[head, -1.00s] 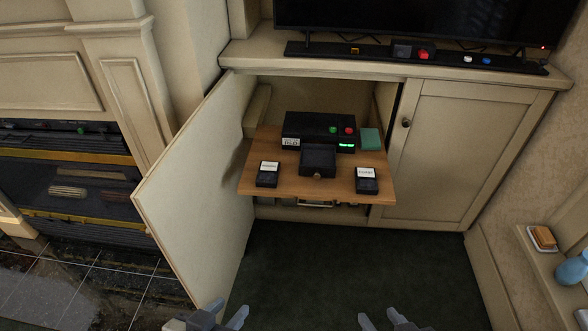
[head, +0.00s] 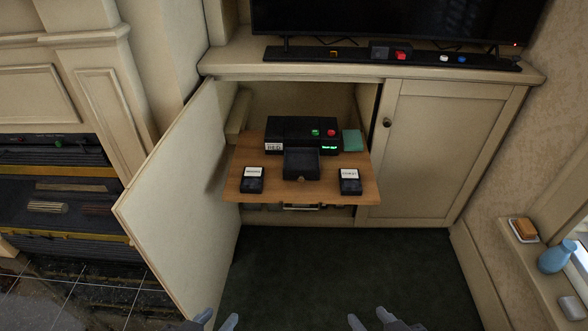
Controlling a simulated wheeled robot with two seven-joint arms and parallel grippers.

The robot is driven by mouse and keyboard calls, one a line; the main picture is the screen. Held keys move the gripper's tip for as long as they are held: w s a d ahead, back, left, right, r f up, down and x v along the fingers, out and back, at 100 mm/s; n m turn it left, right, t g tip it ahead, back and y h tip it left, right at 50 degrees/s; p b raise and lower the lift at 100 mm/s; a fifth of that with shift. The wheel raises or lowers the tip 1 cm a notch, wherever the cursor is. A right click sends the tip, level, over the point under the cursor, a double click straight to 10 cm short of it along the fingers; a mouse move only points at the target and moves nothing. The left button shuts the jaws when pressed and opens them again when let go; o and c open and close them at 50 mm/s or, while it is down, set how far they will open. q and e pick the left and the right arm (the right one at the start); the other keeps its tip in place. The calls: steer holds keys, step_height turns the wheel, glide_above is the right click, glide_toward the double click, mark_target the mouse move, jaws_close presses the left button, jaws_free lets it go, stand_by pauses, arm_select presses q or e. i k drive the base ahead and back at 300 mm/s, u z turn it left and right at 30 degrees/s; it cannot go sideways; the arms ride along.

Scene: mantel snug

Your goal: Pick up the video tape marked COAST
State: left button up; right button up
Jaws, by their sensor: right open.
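Two small black video tapes with white labels lie on a pull-out wooden shelf (head: 305,193) in the open cabinet. The left tape (head: 251,185) is near the shelf's left front, and the right tape (head: 349,186) is near its right front. The label print is too small to read surely, so I cannot tell which says COAST. My left gripper (head: 216,320) and right gripper (head: 370,319) show at the bottom edge, fingers apart and empty, well short of the shelf. Neither touches a tape.
A black tape player (head: 290,133) with green and red buttons stands on the shelf, with a dark open tray (head: 301,165) in front and a teal block (head: 352,140) beside it. The open cabinet door (head: 185,200) stands at the left. Dark carpet (head: 330,265) before the shelf is clear.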

mark_target(350, 184)
steer(key=k, duration=0.2)
steer(key=z, duration=0.9)
steer(key=i, duration=1.2)
steer(key=u, duration=0.4)
